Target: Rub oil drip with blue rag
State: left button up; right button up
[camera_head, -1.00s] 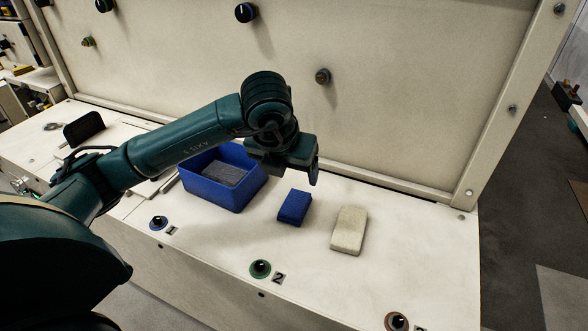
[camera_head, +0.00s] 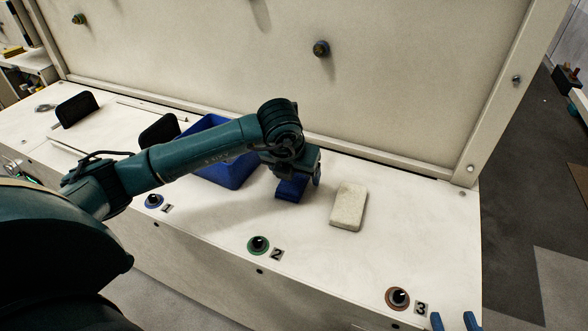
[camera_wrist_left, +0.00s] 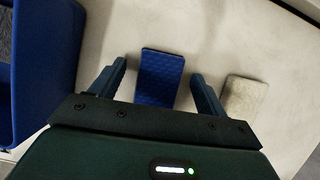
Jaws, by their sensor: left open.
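The blue rag (camera_head: 288,192) is a folded pad on the white bench top. It also shows in the left wrist view (camera_wrist_left: 160,78). My left gripper (camera_head: 302,184) is open just above the rag, and in the wrist view its two fingers (camera_wrist_left: 160,70) stand on either side of the pad. I cannot tell whether they touch it. The arm hides part of the rag in the head view. My right gripper (camera_head: 454,321) shows only as two spread blue fingertips at the bottom right edge, open and empty. I cannot make out an oil drip.
A blue bin (camera_head: 228,172) stands left of the rag, partly behind my arm. A beige block (camera_head: 348,206) lies right of the rag. Knobs 1 (camera_head: 153,201), 2 (camera_head: 258,245) and 3 (camera_head: 398,298) line the front. The panel rises behind.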

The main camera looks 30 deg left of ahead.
pick_arm(q)
jog(key=shift+c, duration=0.4)
jog(key=c, duration=0.9)
jog(key=o, duration=0.6)
jog(key=shift+r, duration=0.3)
jog(key=c, duration=0.7)
jog(key=shift+c, duration=0.2)
jog(key=shift+r, duration=0.1)
